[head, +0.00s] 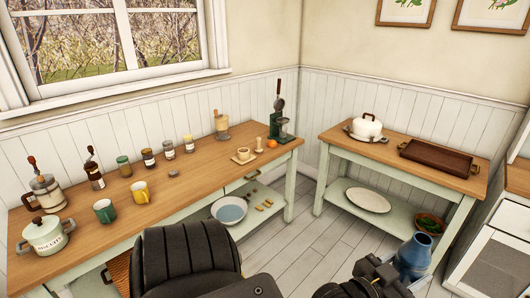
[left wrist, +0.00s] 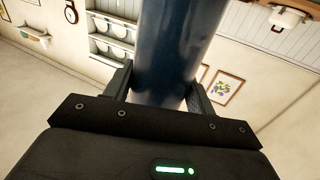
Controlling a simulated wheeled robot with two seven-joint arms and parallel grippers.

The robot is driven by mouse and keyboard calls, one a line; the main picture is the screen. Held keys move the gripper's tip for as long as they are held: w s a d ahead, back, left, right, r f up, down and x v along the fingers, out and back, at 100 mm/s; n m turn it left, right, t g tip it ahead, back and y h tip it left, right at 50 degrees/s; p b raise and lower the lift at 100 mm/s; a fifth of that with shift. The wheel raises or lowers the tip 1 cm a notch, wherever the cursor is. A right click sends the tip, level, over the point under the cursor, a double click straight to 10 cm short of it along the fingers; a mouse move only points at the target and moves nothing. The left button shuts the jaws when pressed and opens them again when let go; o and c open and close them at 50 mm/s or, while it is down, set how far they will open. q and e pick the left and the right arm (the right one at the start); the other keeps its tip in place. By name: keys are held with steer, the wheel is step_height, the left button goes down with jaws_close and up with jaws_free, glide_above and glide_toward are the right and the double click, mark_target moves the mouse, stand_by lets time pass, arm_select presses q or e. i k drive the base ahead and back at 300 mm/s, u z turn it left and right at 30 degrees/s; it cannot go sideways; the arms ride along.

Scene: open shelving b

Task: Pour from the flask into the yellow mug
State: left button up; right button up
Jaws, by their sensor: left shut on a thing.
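The blue flask (head: 413,258) is at the lower right of the head view, roughly upright with its mouth up. My left gripper (head: 386,274) is shut on it. In the left wrist view the dark blue flask body (left wrist: 172,50) stands between the two fingers of the left gripper (left wrist: 158,92). The yellow mug (head: 140,192) stands upright on the long wooden-topped table (head: 200,182) at the left, well apart from the flask. The inside of the flask is hidden. My right gripper is not in view.
A green mug (head: 104,211) stands left of the yellow mug, and a lidded pot (head: 46,236) farther left. Several jars line the table behind. A cup on a saucer (head: 243,157) stands toward the right end. A side table (head: 370,150) holds a brown tray (head: 438,158).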

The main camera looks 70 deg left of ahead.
mark_target(142, 194)
steer(key=u, duration=0.6)
steer(key=i, duration=1.15)
steer(key=u, duration=1.95)
steer(key=i, duration=0.8)
steer(key=u, duration=1.05)
steer(key=i, duration=0.8)
steer(key=u, duration=0.2)
